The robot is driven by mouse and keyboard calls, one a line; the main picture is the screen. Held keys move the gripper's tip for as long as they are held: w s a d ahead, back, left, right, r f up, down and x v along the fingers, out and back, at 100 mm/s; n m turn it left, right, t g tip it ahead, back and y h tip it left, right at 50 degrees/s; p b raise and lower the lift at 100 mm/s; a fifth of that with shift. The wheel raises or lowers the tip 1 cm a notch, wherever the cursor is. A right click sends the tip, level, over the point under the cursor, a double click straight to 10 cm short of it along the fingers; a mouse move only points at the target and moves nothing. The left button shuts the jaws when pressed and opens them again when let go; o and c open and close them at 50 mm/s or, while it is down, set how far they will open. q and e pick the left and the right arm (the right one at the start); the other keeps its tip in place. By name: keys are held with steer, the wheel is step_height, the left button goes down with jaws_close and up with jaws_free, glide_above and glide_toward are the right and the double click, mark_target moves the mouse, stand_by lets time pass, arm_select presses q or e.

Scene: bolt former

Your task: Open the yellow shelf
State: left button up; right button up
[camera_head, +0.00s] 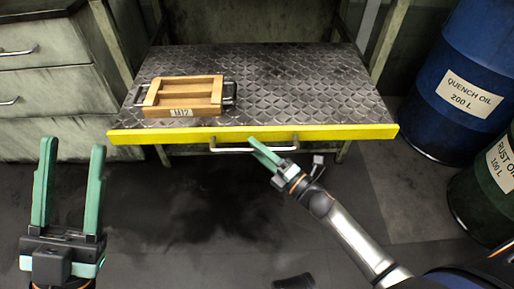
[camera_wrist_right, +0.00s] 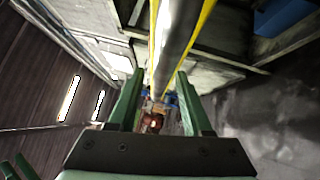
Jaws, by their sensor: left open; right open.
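The yellow shelf (camera_head: 262,133) is a diamond-plate tray with a yellow front edge and a metal bar handle (camera_head: 225,149) on that edge. My right gripper (camera_head: 262,152) is at the right part of the handle, its green fingers open. In the right wrist view the open fingers (camera_wrist_right: 160,85) point toward a pale bar between yellow strips, which lines up between them; whether they touch it I cannot tell. My left gripper (camera_head: 72,145) is open and empty, upright at the lower left, away from the shelf.
A wooden box labelled M12 (camera_head: 183,97) with metal handles sits on the shelf's left part. Grey drawers (camera_head: 40,80) stand at left. A blue quench oil drum (camera_head: 465,50) and a green drum (camera_head: 485,200) stand at right. Dark floor in front is mostly clear.

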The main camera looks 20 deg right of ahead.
steer(key=p+v, duration=0.1)
steer(key=v, duration=1.1)
steer(key=shift+p, duration=0.4)
steer(key=shift+s+r, duration=0.1)
